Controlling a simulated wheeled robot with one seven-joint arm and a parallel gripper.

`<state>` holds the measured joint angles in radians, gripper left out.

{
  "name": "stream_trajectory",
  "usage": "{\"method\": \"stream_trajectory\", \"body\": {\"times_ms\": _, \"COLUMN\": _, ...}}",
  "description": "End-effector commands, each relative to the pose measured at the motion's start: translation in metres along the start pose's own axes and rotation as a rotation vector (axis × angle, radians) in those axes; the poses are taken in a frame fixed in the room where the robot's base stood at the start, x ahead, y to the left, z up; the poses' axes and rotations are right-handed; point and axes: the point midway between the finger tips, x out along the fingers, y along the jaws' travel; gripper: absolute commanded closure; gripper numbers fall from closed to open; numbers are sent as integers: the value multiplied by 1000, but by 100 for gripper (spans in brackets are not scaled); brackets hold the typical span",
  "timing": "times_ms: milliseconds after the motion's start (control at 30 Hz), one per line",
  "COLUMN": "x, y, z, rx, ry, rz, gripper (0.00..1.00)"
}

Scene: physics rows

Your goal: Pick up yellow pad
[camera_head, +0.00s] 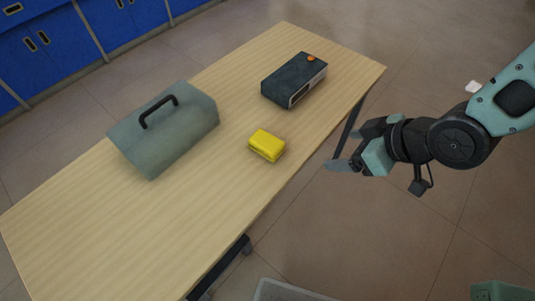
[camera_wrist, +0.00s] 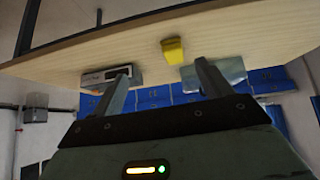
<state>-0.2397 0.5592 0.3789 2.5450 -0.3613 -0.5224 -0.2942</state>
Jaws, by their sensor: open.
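The yellow pad (camera_head: 266,145) lies on the wooden table (camera_head: 100,230), near its front edge, between a grey-green toolbox and a dark box. It also shows in the wrist view (camera_wrist: 173,50), beyond the fingers and a little right of the midpoint between them. My gripper (camera_head: 342,166) is to the right of the table in the head view, apart from the pad. In the wrist view my gripper (camera_wrist: 160,84) has its two fingers spread, with nothing between them.
A grey-green toolbox (camera_head: 170,140) with a black handle stands left of the pad. A dark box (camera_head: 290,82) with an orange knob stands behind it. Blue cabinets (camera_head: 40,50) are at the back left. The left part of the tabletop is bare.

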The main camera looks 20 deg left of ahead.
Motion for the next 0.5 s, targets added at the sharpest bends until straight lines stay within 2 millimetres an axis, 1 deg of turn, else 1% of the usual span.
{"method": "stream_trajectory", "body": {"times_ms": 33, "x": 30, "y": -5, "z": 15, "rx": -12, "ry": 71, "rz": -28, "gripper": 22}}
{"method": "stream_trajectory", "body": {"times_ms": 100, "x": 49, "y": -10, "z": 17, "rx": -32, "ry": 184, "rz": -51, "gripper": 22}}
{"method": "stream_trajectory", "body": {"times_ms": 133, "x": 55, "y": -12, "z": 17, "rx": -37, "ry": 228, "rz": -60, "gripper": 22}}
{"method": "stream_trajectory", "body": {"times_ms": 200, "x": 66, "y": -16, "z": 18, "rx": -41, "ry": 322, "rz": -72, "gripper": 22}}
{"method": "stream_trajectory", "body": {"times_ms": 300, "x": 73, "y": -20, "z": 18, "rx": -38, "ry": 423, "rz": -79, "gripper": 22}}
{"method": "stream_trajectory", "body": {"times_ms": 500, "x": 78, "y": -22, "z": 16, "rx": -33, "ry": 507, "rz": -79, "gripper": 22}}
